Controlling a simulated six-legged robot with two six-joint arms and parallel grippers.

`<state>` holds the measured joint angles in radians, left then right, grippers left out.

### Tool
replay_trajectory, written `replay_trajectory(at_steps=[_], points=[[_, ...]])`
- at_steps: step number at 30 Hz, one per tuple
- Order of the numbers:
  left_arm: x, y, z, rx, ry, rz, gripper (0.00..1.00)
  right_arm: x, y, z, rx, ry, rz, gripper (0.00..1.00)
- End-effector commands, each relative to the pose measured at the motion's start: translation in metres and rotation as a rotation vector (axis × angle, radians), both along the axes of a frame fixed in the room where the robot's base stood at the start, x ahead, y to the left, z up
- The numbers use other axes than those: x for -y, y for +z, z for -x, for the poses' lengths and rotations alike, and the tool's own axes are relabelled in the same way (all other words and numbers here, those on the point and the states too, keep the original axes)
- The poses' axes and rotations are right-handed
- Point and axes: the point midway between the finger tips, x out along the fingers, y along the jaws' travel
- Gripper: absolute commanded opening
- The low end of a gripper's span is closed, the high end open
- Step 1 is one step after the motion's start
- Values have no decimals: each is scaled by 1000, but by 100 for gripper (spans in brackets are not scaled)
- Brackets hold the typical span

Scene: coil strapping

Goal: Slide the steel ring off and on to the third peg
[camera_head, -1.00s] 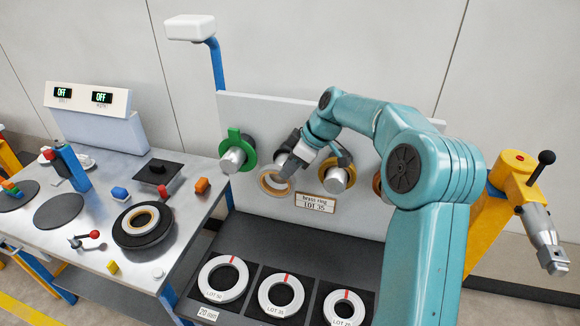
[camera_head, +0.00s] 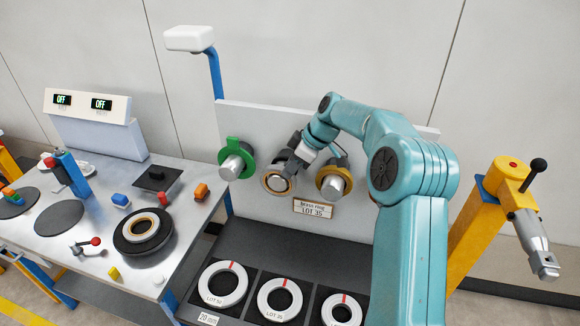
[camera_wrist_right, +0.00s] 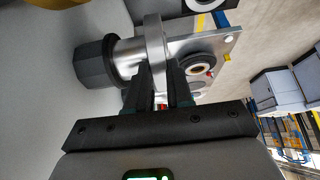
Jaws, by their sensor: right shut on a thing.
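My right gripper (camera_head: 290,166) is shut on the steel ring (camera_head: 265,184) in front of the upright board (camera_head: 258,120). The ring hangs between the green-collared peg (camera_head: 235,165) on the left and the brass-collared peg (camera_head: 332,184) on the right. In the wrist view the ring (camera_wrist_right: 155,40) stands edge-on between the fingers (camera_wrist_right: 160,85), close to a steel peg with a dark faceted base (camera_wrist_right: 93,62). My right arm hides the board's right part. My left gripper is not in view.
A label (camera_head: 313,208) is below the brass-collared peg. Several white rings lie on the dark shelf (camera_head: 245,240) below. A metal table (camera_head: 100,225) with a ringed black disc (camera_head: 144,232) and small parts stands left. A yellow stand (camera_head: 480,220) is at right.

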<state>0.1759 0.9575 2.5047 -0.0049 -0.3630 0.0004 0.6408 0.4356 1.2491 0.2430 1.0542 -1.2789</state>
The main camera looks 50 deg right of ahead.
Motion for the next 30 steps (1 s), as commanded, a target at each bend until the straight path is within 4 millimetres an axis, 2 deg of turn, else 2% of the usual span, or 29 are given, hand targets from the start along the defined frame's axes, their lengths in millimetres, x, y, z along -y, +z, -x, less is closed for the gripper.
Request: replay_trajectory(at_steps=[8, 9, 12, 23, 26, 30], points=[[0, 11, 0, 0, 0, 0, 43, 10, 2, -5, 3, -1, 1, 0], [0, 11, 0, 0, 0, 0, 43, 10, 2, -5, 3, 0, 1, 24], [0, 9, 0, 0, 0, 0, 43, 10, 1, -5, 3, 0, 1, 50], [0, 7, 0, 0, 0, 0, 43, 11, 4, -2, 0, 0, 0, 50], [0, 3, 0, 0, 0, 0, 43, 16, 17, 4, 2, -2, 2, 50], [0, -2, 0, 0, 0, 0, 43, 24, 47, 20, 4, -2, 4, 50]])
